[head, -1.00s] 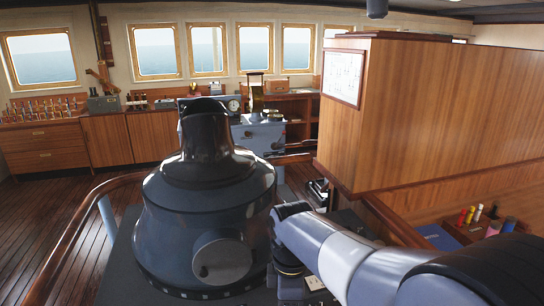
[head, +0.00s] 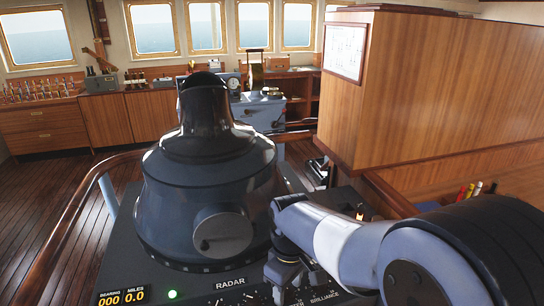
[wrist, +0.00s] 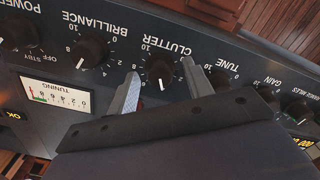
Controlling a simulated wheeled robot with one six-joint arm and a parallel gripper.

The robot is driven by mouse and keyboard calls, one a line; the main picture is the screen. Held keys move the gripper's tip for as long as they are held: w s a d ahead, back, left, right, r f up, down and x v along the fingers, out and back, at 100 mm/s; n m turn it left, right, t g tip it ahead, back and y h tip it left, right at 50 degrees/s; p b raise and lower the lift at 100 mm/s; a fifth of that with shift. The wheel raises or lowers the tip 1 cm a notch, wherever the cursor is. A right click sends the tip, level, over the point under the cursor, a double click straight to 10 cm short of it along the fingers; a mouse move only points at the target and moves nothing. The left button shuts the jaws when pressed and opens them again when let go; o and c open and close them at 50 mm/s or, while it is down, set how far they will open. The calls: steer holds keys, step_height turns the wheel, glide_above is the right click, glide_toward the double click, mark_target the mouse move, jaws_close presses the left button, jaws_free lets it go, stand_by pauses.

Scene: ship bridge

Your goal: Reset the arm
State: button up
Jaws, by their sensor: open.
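My gripper (head: 288,288) hangs over the front control panel of the radar unit (head: 205,195), just right of its round housing in the head view. In the wrist view the two fingers (wrist: 161,75) are open and apart, one on each side of the black CLUTTER knob (wrist: 158,68). Nothing is clamped between them. I cannot tell whether the fingertips touch the knob or the panel. My arm comes in from the lower right of the head view.
The BRILLIANCE knob (wrist: 92,52), the TUNE knob (wrist: 221,80) and a tuning meter (wrist: 54,98) lie close to the fingers. A wooden partition (head: 430,100) stands to the right. A curved wooden handrail (head: 70,215) runs at left, with open floor beyond it.

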steer(key=m, duration=0.4)
steer(key=shift+b, duration=0.3)
steer(key=m, duration=0.4)
steer(key=shift+m+b, duration=0.3)
steer(key=shift+b, duration=0.1)
steer(key=m+b, duration=0.1)
steer(key=m, duration=0.6)
steer(key=shift+b, duration=0.35)
steer(key=shift+m, duration=0.5)
steer(key=shift+r, duration=0.1)
